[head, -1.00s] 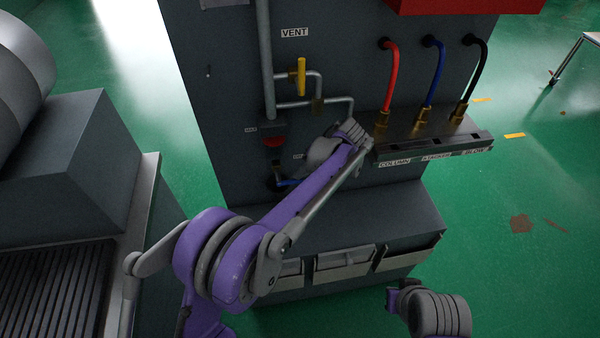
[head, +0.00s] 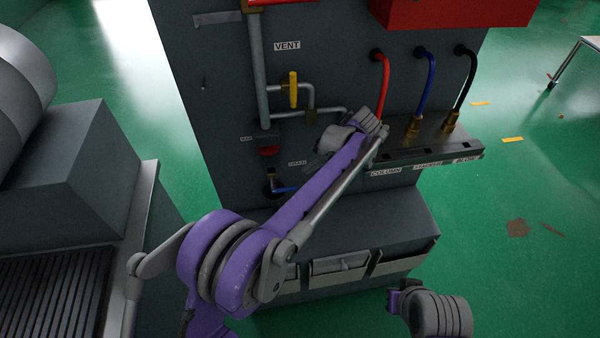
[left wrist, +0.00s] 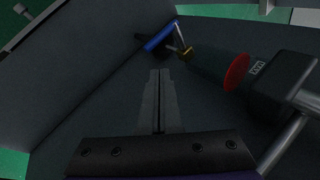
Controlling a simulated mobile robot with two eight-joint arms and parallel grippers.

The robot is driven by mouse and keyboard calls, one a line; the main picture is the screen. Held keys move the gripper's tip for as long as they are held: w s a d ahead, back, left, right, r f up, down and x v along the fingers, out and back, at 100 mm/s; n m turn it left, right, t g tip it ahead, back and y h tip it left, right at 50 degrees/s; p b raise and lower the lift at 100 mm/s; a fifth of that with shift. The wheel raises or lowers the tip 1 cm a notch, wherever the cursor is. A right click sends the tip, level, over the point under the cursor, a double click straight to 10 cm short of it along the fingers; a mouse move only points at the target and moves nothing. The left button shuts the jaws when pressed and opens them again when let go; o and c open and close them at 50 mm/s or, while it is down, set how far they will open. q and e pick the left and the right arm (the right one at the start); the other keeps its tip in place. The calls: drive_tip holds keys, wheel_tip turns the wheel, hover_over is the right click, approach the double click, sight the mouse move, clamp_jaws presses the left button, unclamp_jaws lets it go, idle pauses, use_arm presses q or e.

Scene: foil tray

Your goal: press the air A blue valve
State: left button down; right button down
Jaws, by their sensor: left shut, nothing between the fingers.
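The blue valve handle (head: 284,189) shows low on the dark panel in the head view, left of my left forearm, which hides its right part. In the left wrist view the blue handle (left wrist: 160,36) lies near the top, beside a brass fitting (left wrist: 187,52). My left gripper (head: 312,168) is beside the panel, above and right of the handle, and partly hidden by its own wrist. In the left wrist view its fingers (left wrist: 160,73) are together and empty, pointing toward the handle, with a visible gap. The small label above the valve is unreadable. My right gripper is not in view.
A red knob (head: 268,151) sits just above the valve; it also shows in the wrist view (left wrist: 237,71). A yellow handle (head: 293,90) and grey pipes are higher up. A ledge with hose fittings (head: 440,140) juts out right.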

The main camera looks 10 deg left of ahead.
use_arm(q)
drive_tip(key=d+r, duration=0.1)
drive_tip(key=d, duration=0.1)
drive_tip(key=d+r, duration=0.2)
drive_tip(key=shift+s, duration=0.2)
idle(0.3)
drive_tip(key=s+a+r+h+p, duration=0.25)
drive_tip(key=s+a+r, duration=0.25)
drive_tip(key=s+a, duration=0.7)
drive_tip(key=s+a+f+n+t+h, duration=0.1)
drive_tip(key=s+a+f+h, duration=0.1)
drive_tip(key=s, duration=0.7)
drive_tip(key=s+a+f+n+t+h+p, duration=0.1)
drive_tip(key=s+a+f, duration=0.3)
drive_tip(key=s, duration=0.5)
drive_tip(key=shift+a+t+h, duration=0.4)
drive_tip(key=shift+t+h, duration=0.05)
drive_tip(key=shift+t, duration=0.35)
